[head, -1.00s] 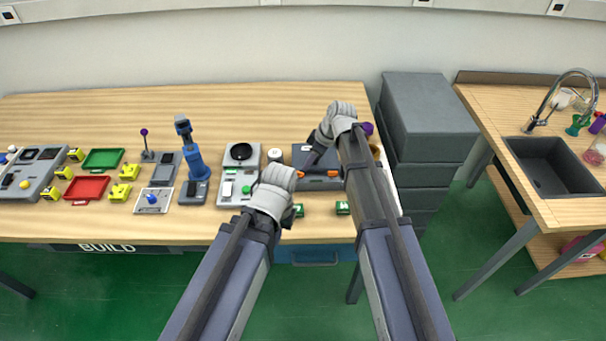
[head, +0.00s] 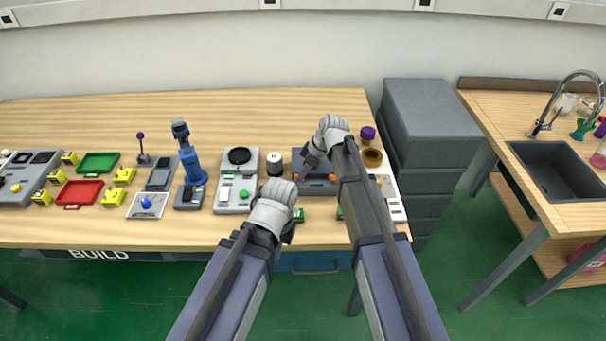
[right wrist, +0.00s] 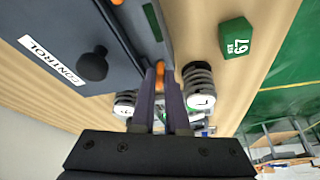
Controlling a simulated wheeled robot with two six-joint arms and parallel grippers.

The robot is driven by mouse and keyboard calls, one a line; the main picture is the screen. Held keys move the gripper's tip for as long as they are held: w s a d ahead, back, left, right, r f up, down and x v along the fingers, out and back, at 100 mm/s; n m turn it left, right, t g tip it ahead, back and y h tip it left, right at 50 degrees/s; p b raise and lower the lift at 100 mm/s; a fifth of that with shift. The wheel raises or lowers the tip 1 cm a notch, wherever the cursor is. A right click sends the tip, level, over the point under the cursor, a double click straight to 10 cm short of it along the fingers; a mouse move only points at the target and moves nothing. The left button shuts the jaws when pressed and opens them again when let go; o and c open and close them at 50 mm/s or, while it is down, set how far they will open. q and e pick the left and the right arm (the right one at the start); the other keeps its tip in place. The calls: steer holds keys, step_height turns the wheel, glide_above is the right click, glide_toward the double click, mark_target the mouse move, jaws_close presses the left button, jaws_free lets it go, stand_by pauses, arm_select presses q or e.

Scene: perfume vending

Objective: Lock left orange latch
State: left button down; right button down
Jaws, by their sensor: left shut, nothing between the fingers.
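A dark grey box (head: 317,188) stands near the table's front edge. Its left orange latch (head: 303,177) and right orange latch (head: 332,178) show small in the head view. My right gripper (head: 311,159) is over the box's back part. In the right wrist view the box (right wrist: 60,30) has a CONTROL label and a black knob. There an orange piece (right wrist: 160,72) shows between my right fingertips (right wrist: 160,85); I cannot tell which latch it is or whether they grip it. My left gripper (head: 282,193) is shut and empty, left of the box; its fingertips are mostly hidden.
A grey panel with a green button (head: 243,193) and a white-topped cylinder (head: 275,163) stand left of the box. A purple-topped item (head: 367,133) and a brown round item (head: 372,157) stand right. Green blocks (head: 298,215) lie in front. The table's back is clear.

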stand_by(0.6)
steer(key=shift+s+a+m+t, duration=0.15)
steer(key=shift+m+t, duration=0.25)
steer(key=shift+m, duration=0.6)
steer(key=m, duration=0.1)
steer(key=m+h, duration=0.1)
steer(key=m, duration=0.1)
steer(key=shift+s+m+t, duration=0.2)
steer(key=shift+m+t, duration=0.1)
steer(key=shift+t, duration=0.1)
steer(key=m, duration=0.1)
steer(key=m+h, duration=0.1)
steer(key=m, duration=0.1)
steer(key=shift+a+m+t+h, duration=0.25)
steer(key=shift+m+t+h, duration=0.05)
steer(key=shift+t, duration=0.1)
steer(key=shift+a+m+h, duration=0.2)
steer(key=shift+m+h, duration=0.6)
steer(key=shift+m, duration=1.3)
steer(key=c, duration=1.2)
jaws_free()
